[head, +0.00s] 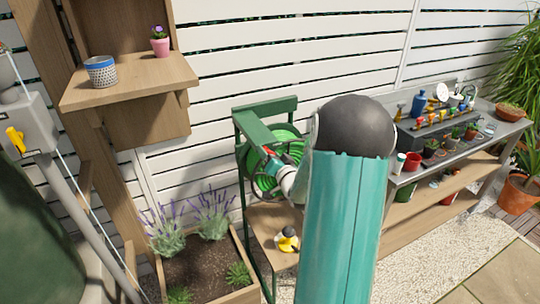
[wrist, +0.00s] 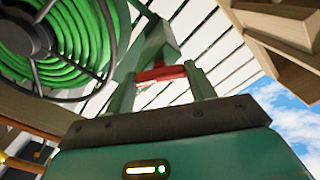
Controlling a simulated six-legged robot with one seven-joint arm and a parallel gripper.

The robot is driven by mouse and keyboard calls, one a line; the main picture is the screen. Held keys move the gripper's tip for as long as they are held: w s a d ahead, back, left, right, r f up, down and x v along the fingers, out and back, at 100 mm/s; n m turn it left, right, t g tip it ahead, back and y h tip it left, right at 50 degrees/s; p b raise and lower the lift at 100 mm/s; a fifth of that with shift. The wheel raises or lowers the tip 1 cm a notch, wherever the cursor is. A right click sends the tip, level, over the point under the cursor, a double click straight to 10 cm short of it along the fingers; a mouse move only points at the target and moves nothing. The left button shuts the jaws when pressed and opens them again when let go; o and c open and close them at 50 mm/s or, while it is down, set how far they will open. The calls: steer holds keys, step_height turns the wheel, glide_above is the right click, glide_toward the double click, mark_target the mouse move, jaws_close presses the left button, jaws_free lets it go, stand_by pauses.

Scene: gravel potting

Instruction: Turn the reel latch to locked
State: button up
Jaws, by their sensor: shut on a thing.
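The hose reel with its coiled green hose (head: 290,136) hangs in a green frame (head: 262,131) beside the white fence. It also fills the upper left of the wrist view (wrist: 85,45). The red reel latch (wrist: 161,73) lies crosswise between my fingertips in the wrist view, next to a green post. My gripper (wrist: 161,78) is shut on the red latch. In the head view my gripper (head: 274,163) is in front of the reel, small and partly hidden by my arm. The latch's locked or unlocked marking cannot be made out.
A wooden stand (head: 262,222) under the reel holds a small yellow and black item (head: 287,239). A planter with lavender (head: 210,212) is at lower left. A wooden shelf (head: 130,82) juts out at upper left. A potting bench (head: 470,133) stands at right.

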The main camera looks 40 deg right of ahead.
steer(key=m, duration=1)
steer(key=shift+m, duration=0.3)
stand_by(0.4)
steer(key=o, duration=1)
steer(key=shift+s, duration=0.1)
steer(key=v, duration=1.3)
steer(key=shift+s+a, duration=0.15)
steer(key=shift+s, duration=0.1)
